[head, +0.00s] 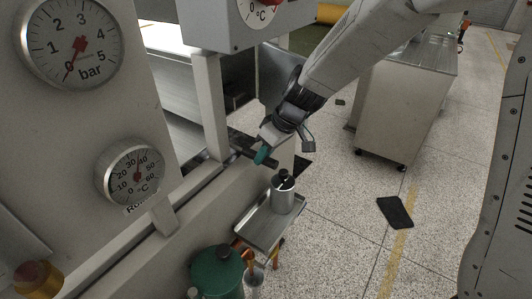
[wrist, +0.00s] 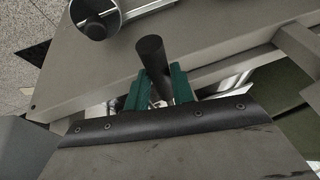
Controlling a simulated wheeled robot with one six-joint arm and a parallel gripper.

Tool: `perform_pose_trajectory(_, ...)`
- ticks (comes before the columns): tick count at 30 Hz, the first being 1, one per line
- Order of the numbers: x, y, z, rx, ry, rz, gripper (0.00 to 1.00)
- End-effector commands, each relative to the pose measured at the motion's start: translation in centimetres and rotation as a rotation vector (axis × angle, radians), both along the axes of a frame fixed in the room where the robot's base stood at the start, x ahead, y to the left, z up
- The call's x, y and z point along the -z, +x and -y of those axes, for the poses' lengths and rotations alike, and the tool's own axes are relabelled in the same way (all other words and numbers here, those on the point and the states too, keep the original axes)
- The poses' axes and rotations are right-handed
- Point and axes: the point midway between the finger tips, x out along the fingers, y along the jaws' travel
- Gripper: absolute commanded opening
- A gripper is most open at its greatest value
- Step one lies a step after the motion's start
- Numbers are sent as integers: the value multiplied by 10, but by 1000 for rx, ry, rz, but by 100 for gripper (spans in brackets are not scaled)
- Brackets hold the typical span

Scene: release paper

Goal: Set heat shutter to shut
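My gripper (head: 264,151) is beside the machine's side ledge in the head view, with one green fingertip showing. In the wrist view my gripper (wrist: 160,86) has its two green fingers apart, on either side of a dark round rod (wrist: 150,50). The rod looks like a handle, and I take it for the heat shutter's. It nearly fills the gap between the fingers; I cannot tell whether they press on it. In the head view a dark bar (head: 243,142) runs from the machine toward the gripper. The shutter's own position is not clear.
A metal canister with a black top (head: 283,194) stands on a tray (head: 262,229) below my gripper. A pressure gauge (head: 73,44) and a temperature gauge (head: 130,172) are at left. A grey cabinet (head: 405,105) stands behind; a dark flat object (head: 395,211) lies on the floor.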

Motion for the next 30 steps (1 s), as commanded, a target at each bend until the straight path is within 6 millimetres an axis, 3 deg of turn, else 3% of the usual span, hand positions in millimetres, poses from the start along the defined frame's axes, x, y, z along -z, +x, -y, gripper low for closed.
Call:
perform_pose_trajectory(3,0,0,0,0,0,0,0)
perform_pose_trajectory(8,0,4,3,1,0,0,0)
perform_pose_trajectory(15,0,31,25,4,0,1,0)
perform_pose_trajectory(23,0,32,25,1,0,0,0)
perform_pose_trajectory(24,-1,32,25,0,1,-1,29)
perform_pose_trajectory(26,0,32,25,0,1,-1,45)
perform_pose_trajectory(30,0,32,24,0,1,-1,45)
